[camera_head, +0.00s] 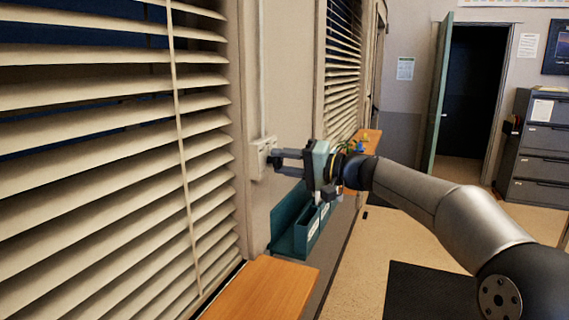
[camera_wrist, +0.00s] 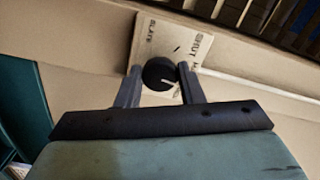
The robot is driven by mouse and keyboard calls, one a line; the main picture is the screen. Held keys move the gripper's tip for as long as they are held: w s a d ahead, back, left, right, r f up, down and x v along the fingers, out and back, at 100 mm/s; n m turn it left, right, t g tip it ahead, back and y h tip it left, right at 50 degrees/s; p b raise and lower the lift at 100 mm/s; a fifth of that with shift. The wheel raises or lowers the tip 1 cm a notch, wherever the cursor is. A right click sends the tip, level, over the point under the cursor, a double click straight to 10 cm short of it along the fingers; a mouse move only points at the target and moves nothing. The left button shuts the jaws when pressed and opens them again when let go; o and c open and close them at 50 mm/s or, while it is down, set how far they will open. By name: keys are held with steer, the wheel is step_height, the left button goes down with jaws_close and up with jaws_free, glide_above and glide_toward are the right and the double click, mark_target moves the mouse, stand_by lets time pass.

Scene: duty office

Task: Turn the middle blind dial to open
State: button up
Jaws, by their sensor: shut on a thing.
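The blind dial (camera_wrist: 158,74) is a round black knob with a pale pointer mark, in the wrist view. It sits on a cream wall plate (camera_wrist: 150,40) lettered "SLATS" and "SHUT"; other lettering is hidden by a finger. In the head view the plate (camera_head: 261,160) is on the wall between two blinded windows. My gripper (camera_head: 277,160) reaches it from the right, and its fingers (camera_wrist: 158,82) are shut on the dial, one on each side. The near blind (camera_head: 110,150) has tilted slats with dark gaps near the top. The far blind (camera_head: 341,70) is partly seen.
A teal tray (camera_head: 290,225) hangs on the wall below my gripper. A wooden sill (camera_head: 260,290) juts out at the front. A desk with a dark mat (camera_head: 425,295) lies below my arm. A grey filing cabinet (camera_head: 535,150) and open door (camera_head: 437,95) are at the back.

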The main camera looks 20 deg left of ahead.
steer(key=m+p, duration=0.2)
steer(key=m, duration=0.4)
steer(key=shift+r, duration=0.15)
steer(key=shift+m+p, duration=1)
steer(key=shift+m, duration=0.9)
steer(key=o, duration=1)
steer(key=d+b, duration=0.1)
steer(key=d, duration=0.4)
steer(key=s+d+b, duration=0.1)
steer(key=d, duration=0.5)
steer(key=d+b, duration=0.1)
steer(key=d, duration=0.5)
steer(key=shift+s+d, duration=0.2)
steer(key=shift+s, duration=0.15)
